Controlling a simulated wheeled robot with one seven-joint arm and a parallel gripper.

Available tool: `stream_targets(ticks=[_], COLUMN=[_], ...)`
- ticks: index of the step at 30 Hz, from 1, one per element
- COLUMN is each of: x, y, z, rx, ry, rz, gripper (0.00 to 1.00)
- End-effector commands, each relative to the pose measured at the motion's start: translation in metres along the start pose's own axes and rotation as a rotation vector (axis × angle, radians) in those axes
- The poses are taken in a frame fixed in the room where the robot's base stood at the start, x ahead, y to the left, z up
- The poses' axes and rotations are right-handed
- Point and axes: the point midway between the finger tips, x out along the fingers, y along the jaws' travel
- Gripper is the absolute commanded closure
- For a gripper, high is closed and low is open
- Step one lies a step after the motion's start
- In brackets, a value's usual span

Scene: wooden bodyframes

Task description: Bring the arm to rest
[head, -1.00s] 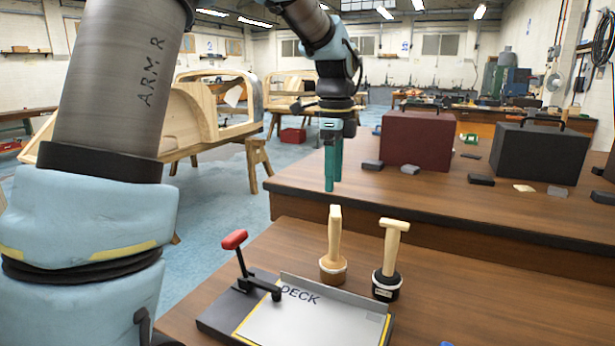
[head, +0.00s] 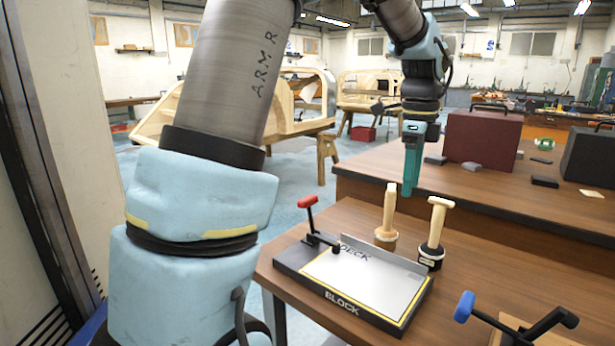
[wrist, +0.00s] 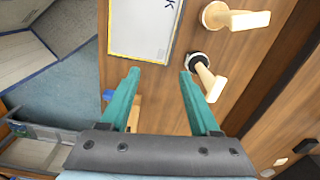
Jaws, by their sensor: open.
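My gripper (head: 408,185) hangs from my raised arm, fingers pointing down, above and behind the near table in the head view. In the wrist view my gripper (wrist: 158,72) has its two teal fingers spread wide with nothing between them. My arm reaches from the left of the head view, up and over to the right. The gripper touches nothing that I can see. In the wrist view, a black-collared wooden-handled stamp (wrist: 205,76) lies just beyond the right finger.
The near table holds a block with a white sheet (head: 365,281), a red-handled clamp (head: 308,203), two wooden-handled stamps (head: 388,218) (head: 436,232) and a blue-knobbed lever (head: 464,306). A farther table carries a maroon case (head: 482,138) and a dark case (head: 590,155). Wooden bodyframes (head: 290,108) stand behind.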

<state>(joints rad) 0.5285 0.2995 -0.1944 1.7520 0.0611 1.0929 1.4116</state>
Motion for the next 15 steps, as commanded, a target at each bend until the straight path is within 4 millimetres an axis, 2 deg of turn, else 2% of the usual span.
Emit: stream_targets(ticks=[8, 15], x=[0.016, 0.039], y=[0.016, 0.045], z=[0.034, 0.078], rx=[-0.234, -0.578], ry=[-0.002, 0.002], rz=[-0.014, -0.035], gripper=[0.37, 0.37])
